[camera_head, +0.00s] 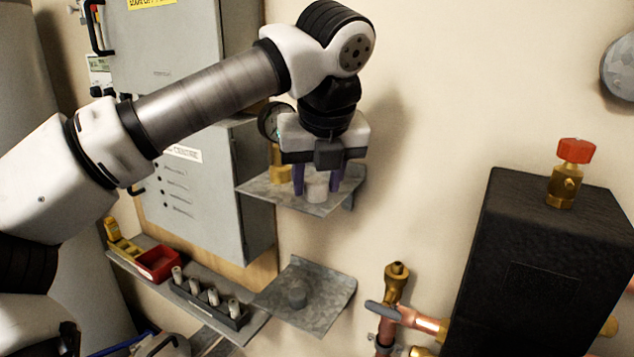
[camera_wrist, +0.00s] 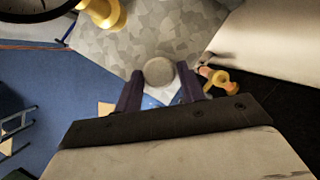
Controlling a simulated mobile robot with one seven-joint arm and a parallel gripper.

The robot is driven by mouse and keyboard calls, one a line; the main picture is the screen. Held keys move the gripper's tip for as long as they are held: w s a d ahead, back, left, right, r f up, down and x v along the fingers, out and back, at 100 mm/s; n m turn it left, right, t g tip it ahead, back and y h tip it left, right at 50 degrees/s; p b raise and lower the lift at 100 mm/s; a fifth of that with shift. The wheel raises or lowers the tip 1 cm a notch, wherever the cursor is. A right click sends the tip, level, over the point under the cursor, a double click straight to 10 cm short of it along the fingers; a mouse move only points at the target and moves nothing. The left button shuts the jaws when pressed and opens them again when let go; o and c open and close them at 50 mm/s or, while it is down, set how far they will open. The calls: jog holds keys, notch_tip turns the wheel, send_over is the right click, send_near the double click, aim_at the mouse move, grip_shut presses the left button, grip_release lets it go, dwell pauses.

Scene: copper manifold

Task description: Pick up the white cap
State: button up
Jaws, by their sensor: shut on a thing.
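The white cap (camera_head: 316,188) is a small pale cylinder between the purple fingers of my gripper (camera_head: 318,181), at the small upper metal shelf (camera_head: 262,187). My gripper points down and is shut on the cap. In the wrist view the cap's round top (camera_wrist: 158,71) shows between the two fingers (camera_wrist: 160,90). The cap's lower end shows below the fingers in the head view. I cannot tell whether it still touches the shelf.
A brass fitting with a gauge (camera_head: 279,165) stands left of my gripper on the shelf. Below is a lower shelf (camera_head: 330,290) with a grey round piece. A rack (camera_head: 208,304) and red bin (camera_head: 158,263) are lower left. A black box (camera_head: 545,260) and copper pipes are right.

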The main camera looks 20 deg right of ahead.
aim_at(317, 183)
notch_tip(317, 183, up, 20)
jog(key=p, duration=1)
jog(key=shift+p, duration=0.3)
